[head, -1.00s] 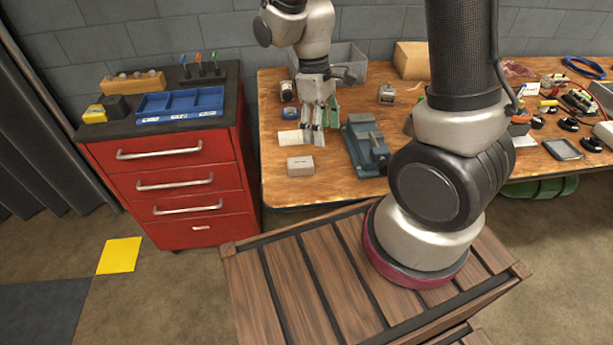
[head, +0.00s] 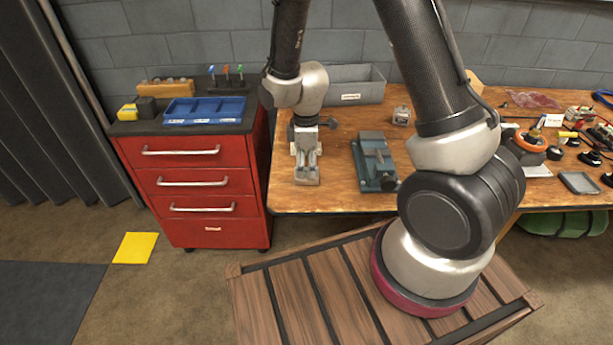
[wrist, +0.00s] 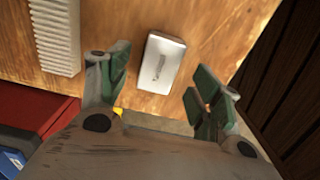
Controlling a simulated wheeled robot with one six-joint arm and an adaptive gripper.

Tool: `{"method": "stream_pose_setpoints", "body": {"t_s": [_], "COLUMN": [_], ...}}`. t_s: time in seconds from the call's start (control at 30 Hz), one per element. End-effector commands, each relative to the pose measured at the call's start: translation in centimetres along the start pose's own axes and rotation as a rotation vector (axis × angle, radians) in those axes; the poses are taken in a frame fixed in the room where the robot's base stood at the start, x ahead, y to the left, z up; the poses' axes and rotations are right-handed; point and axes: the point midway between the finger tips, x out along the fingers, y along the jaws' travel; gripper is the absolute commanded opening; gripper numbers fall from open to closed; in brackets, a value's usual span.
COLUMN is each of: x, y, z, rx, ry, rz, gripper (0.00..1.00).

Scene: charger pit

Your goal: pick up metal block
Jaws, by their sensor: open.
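In the head view my gripper (head: 306,158) points down over the bench's left front part. The block (head: 306,181) is largely covered by the fingers there, with only its near part showing. I cannot tell exactly how high the fingertips are above the bench.
A blue-grey vise (head: 373,160) stands close to the right of my gripper. A ribbed white piece (wrist: 57,35) lies near the block. A red drawer cabinet (head: 195,185) with a blue tray (head: 204,111) is left of the bench. A grey bin (head: 352,90) stands behind.

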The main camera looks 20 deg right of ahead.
Motion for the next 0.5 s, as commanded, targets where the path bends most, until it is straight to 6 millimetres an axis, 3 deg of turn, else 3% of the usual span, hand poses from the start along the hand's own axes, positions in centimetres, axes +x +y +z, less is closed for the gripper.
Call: {"method": "stream_pose_setpoints", "body": {"t_s": [0.2,0.47,0.5], "x": [3.1,3.5,3.4], "y": [0.1,0.1,0.1], "z": [0.1,0.1,0.1], "rx": [0.001,0.001,0.001], "ry": [-0.002,-0.001,-0.001], "rz": [-0.002,-0.001,-0.001], "gripper": [0.64,0.64,0.59]}}
